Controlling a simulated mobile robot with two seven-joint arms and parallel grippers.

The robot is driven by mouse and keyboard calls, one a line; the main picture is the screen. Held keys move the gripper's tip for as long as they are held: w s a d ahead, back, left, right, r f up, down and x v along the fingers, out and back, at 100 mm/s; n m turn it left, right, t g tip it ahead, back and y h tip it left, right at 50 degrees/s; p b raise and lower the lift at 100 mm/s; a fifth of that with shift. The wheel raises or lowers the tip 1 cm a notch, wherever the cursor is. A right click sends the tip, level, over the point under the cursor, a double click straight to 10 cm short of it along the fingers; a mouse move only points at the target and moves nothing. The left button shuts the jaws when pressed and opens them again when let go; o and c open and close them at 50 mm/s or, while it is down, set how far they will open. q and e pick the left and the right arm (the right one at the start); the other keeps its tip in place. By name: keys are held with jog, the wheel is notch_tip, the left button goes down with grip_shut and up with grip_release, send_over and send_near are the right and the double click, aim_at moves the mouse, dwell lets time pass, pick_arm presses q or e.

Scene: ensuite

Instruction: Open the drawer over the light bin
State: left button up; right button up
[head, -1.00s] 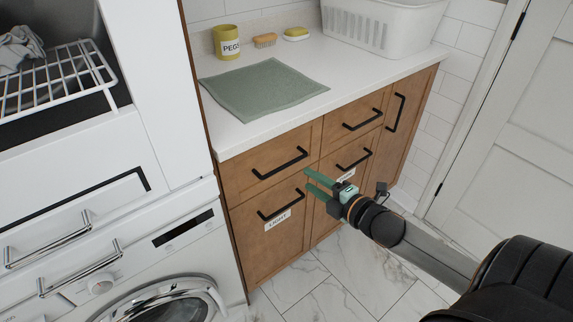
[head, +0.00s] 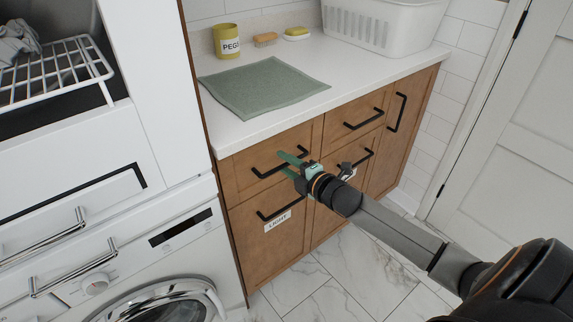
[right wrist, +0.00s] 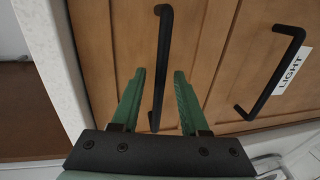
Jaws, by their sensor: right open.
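The wooden drawer (head: 240,180) over the bin front labelled LIGHT (head: 265,245) is shut. Its black bar handle (head: 268,172) shows in the head view, its right part near my fingers. My right gripper (head: 283,163) is open at this handle. In the right wrist view the drawer handle (right wrist: 161,60) runs between the two green fingers (right wrist: 158,95), with a gap on each side. The light bin's handle (right wrist: 270,75) and white LIGHT label (right wrist: 291,72) are to the right there. My left gripper is not in view.
The white counter (head: 225,135) above holds a green cloth (head: 262,88), a yellow PEGS pot (head: 228,42), a brush, a soap dish and a white basket (head: 385,25). A washing machine (head: 150,270) stands at left. Marble floor (head: 330,270) is clear in front.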

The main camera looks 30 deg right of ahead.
grip_shut()
dwell(0.3)
dwell(1.1)
